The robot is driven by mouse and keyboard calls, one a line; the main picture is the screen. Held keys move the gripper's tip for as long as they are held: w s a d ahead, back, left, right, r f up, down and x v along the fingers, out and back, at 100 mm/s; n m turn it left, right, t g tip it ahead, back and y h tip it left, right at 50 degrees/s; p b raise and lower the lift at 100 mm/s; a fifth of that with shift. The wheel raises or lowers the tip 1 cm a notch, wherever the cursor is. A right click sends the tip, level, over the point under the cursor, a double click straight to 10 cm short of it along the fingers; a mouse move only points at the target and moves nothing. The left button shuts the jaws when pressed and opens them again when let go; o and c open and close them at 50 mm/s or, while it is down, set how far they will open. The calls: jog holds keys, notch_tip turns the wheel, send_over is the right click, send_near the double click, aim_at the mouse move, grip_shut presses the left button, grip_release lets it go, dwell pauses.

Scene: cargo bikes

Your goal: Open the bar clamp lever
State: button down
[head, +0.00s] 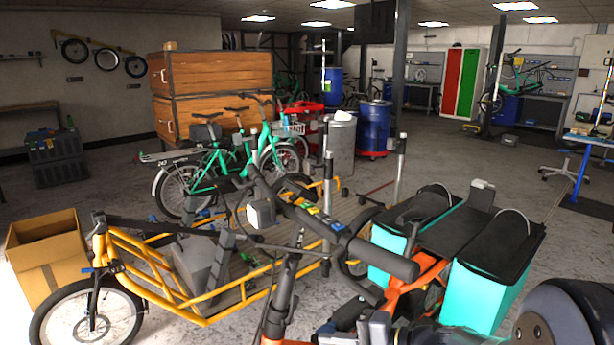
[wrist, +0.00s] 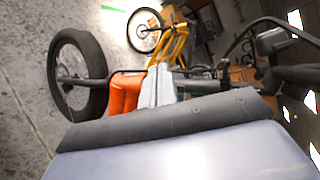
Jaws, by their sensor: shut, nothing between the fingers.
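The orange cargo bike's dark handlebar (head: 341,234) crosses the middle foreground of the head view, above its upright stem (head: 284,285). Coloured buttons sit on the bar. I cannot pick out the clamp lever for certain in either view. My gripper shows in the wrist view as two pale grey fingers (wrist: 158,78) close together, with nothing between them. Behind them in that view are an orange frame part (wrist: 125,94) and a dark wheel (wrist: 80,75). I cannot tell whether the fingers touch the bike. In the head view I cannot make out the fingers clearly.
A yellow cargo bike (head: 205,318) stands just beyond, with a cardboard box (head: 46,257) at left. Teal panniers (head: 487,293) hang on the right of the orange bike. Green bikes (head: 205,180) and wooden crates (head: 215,75) stand behind.

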jog(key=shift+s+a+f+n+g+h, duration=0.15)
jog(key=shift+s+a+f+n+g, duration=0.15)
jog(key=shift+s, duration=0.35)
jog(key=shift+s+a+f+n+g+h, duration=0.15)
jog(key=shift+s+n+g+h, duration=0.1)
jog(key=shift+s+g, duration=0.35)
jog(key=shift+s+a+f+n+g+h, duration=0.1)
jog(key=shift+s+a+f+n+g, duration=0.15)
jog(key=shift+s, duration=0.5)
